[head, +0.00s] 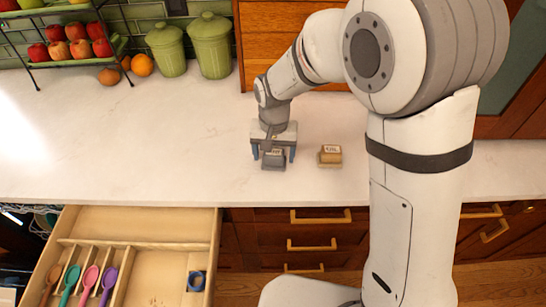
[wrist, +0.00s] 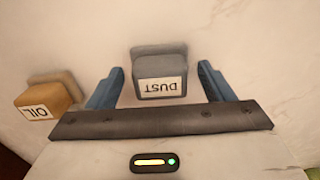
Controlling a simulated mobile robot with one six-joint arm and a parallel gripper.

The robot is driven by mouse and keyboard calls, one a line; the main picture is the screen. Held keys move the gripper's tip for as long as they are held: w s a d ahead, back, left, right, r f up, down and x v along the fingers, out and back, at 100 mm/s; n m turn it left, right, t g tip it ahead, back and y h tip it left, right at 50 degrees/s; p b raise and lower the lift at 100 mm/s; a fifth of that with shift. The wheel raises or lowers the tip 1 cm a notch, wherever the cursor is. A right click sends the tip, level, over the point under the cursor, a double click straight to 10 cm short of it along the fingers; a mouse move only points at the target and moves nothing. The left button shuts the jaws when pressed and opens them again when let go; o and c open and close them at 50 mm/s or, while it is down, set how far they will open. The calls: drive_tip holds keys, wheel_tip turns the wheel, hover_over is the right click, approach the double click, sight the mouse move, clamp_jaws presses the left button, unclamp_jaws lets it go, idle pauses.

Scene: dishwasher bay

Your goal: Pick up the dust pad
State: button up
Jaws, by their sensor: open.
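The dust pad (wrist: 160,68) is a small grey block with a white label reading DUST, upside down in the wrist view. It lies on the white countertop (head: 130,140) and also shows in the head view (head: 273,160). My gripper (wrist: 161,78) is open, with its two blue fingers on either side of the pad in the wrist view. In the head view my gripper (head: 273,153) is low over the counter at the pad. A gap shows between each finger and the pad. How far the fingertips are above the counter cannot be told.
A tan block labelled OIL (wrist: 48,100) lies close beside my gripper, also seen in the head view (head: 330,156). An open drawer (head: 140,225) with colored spoons is at the front left. Green canisters (head: 210,45) and a fruit rack (head: 70,45) stand behind. The left counter is clear.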

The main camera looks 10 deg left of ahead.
sight(274, 153)
drive_tip(key=c, duration=1.1)
drive_tip(key=shift+o, duration=0.2)
drive_tip(key=shift+r, duration=0.1)
wheel_tip(274, 153, up, 10)
drive_tip(key=shift+f+b, duration=0.1)
drive_tip(key=shift+b, duration=0.4)
